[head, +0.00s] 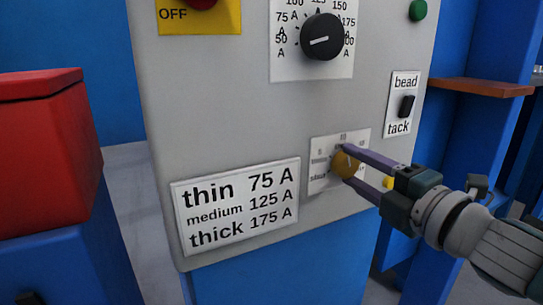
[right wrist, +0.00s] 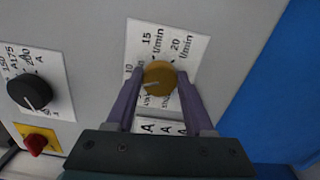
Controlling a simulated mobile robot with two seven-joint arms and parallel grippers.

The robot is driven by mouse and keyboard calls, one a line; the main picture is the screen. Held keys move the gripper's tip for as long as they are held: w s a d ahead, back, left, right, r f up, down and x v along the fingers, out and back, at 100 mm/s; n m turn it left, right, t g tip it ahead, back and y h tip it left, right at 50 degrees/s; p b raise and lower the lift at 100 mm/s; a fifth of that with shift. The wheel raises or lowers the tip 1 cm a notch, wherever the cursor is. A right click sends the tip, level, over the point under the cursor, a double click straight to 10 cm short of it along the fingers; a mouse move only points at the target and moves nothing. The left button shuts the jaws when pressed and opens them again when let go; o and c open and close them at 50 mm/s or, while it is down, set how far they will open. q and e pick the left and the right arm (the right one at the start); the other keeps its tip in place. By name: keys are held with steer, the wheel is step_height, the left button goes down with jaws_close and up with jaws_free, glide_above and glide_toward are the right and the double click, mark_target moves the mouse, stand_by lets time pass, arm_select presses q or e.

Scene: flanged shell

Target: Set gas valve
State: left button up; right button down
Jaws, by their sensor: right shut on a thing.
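The gas valve is a round yellow-brown knob (head: 345,163) on a white scale plate (head: 321,183) low on the right of the grey machine panel. In the right wrist view the knob (right wrist: 159,76) has a pointer line, and the plate (right wrist: 146,36) reads 15 and 20 l/min among other marks, some of them hidden. My right gripper (head: 354,164) has its two purple fingers on either side of the knob, shut on it. It also shows in the right wrist view (right wrist: 157,88). My left gripper is not in view.
A black current dial (head: 322,37) sits above, with a bead/tack switch (head: 406,106) to the right. A thickness chart (head: 237,206) is at lower left of the valve. A red box (head: 45,150) stands left, and a brown shelf (head: 480,88) is at right.

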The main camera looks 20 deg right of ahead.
steer(key=shift+m+p, duration=0.75)
steer(key=shift+m, duration=1.25)
steer(key=shift+c, duration=1.4)
jaws_free()
steer(key=s+p, duration=0.3)
steer(key=s, duration=0.7)
steer(key=shift+d, duration=0.35)
